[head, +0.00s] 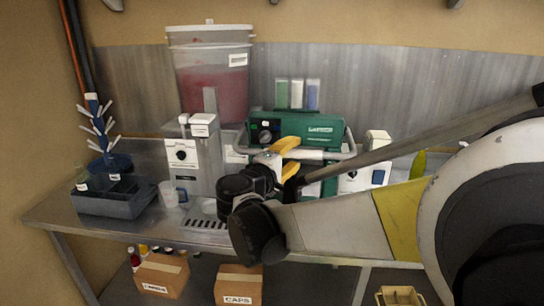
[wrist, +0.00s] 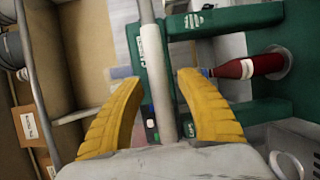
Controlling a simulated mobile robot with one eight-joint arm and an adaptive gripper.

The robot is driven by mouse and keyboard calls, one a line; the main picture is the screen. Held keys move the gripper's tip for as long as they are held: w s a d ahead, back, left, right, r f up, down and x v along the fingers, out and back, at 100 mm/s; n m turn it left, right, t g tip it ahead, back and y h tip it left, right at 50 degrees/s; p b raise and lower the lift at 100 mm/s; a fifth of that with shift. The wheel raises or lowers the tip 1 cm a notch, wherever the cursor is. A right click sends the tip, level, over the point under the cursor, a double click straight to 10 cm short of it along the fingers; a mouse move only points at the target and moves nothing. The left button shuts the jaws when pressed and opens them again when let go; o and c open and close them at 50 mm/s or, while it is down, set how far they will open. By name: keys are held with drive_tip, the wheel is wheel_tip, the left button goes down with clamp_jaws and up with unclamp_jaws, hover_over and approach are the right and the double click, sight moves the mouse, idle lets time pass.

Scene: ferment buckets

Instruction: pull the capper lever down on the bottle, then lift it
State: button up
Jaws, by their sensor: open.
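The green capper (head: 305,130) stands on the bench, partly hidden behind my arm. It also shows in the wrist view (wrist: 228,22). Its lever, a grey bar with a white sleeve (wrist: 152,55), runs between my two yellow fingers in the wrist view. The sleeve (head: 311,154) shows just right of the fingers in the head view. My gripper (head: 288,158) is open, and its fingers (wrist: 155,85) lie on either side of the bar with gaps. A dark red bottle (wrist: 238,69) lies to the right of the fingers in the wrist view, at the capper; my arm hides it in the head view.
A white machine (head: 195,155) and a bucket of red liquid (head: 212,85) stand left of the capper. A grey bin (head: 112,200) and a bottle tree (head: 97,125) are farther left. Cardboard boxes (head: 162,275) sit below. A small white device (head: 379,145) stands right of the capper.

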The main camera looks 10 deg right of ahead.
clamp_jaws()
drive_tip(key=shift+r, duration=0.1)
drive_tip(key=shift+r+g+p, duration=0.4)
drive_tip(key=shift+r+p, duration=0.05)
drive_tip(key=shift+p, duration=0.45)
drive_tip(key=w+d+r+n+g+y+p, duration=0.1)
drive_tip(key=w+r+g+y+p, duration=0.2)
drive_tip(key=r+p, duration=0.4)
drive_tip(key=w+d+r+n+g+y+p, duration=0.2)
drive_tip(key=w+r+g+p, duration=0.4)
drive_tip(key=p, duration=1.1)
drive_tip(key=shift+w+r+g+y+p, duration=0.3)
drive_tip(key=shift+r+g+y, duration=0.1)
drive_tip(key=shift+r+g, duration=0.4)
drive_tip(key=shift+d+f, duration=0.1)
